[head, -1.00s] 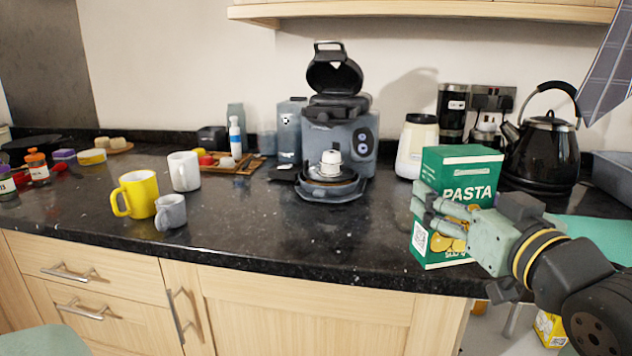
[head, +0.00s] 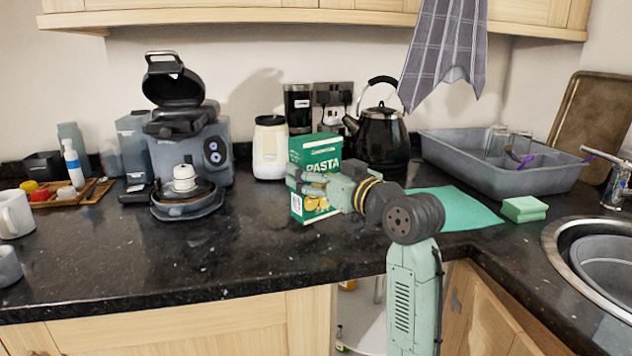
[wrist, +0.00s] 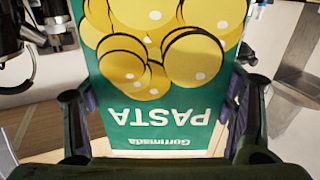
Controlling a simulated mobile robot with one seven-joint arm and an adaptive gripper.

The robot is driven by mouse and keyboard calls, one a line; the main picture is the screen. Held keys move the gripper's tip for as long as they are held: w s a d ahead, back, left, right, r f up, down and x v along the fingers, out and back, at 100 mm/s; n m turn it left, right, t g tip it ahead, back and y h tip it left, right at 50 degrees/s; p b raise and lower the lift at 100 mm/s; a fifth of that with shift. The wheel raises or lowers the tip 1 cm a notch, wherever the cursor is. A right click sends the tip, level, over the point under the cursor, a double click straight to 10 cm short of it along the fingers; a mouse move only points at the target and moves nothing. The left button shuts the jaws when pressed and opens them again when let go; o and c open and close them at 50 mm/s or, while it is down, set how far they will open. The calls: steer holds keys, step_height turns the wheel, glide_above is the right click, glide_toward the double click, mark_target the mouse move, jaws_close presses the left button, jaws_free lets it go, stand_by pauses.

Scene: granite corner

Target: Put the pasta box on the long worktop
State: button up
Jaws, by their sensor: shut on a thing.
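The pasta box (head: 316,153) is green with yellow pasta pictures and stands upright in the head view. My gripper (head: 306,184) is shut on it from the right side, and its fingers hide part of the front. In the wrist view the pasta box (wrist: 165,70) fills the middle, its lettering upside down, with a finger on each side. The long worktop (head: 250,235) is black speckled stone and runs along the wall. The box appears over or on it; I cannot tell whether its base touches.
A coffee machine (head: 183,150) stands left of the box, a cream jar (head: 270,148) and black kettle (head: 382,138) behind it. A green mat (head: 455,208), sponges (head: 524,209), grey rack (head: 500,175) and sink (head: 600,250) are at right. The worktop's front middle is clear.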

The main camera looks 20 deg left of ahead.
mark_target(316, 184)
steer(key=shift+w, duration=0.15)
steer(key=shift+f+p, duration=0.3)
steer(key=shift+f, duration=1.4)
steer(key=shift+f, duration=0.2)
steer(key=o, duration=1.7)
steer(key=shift+c, duration=0.2)
steer(key=shift+r, duration=0.3)
steer(key=b+v, duration=0.2)
steer(key=v, duration=1)
steer(key=shift+f, duration=0.2)
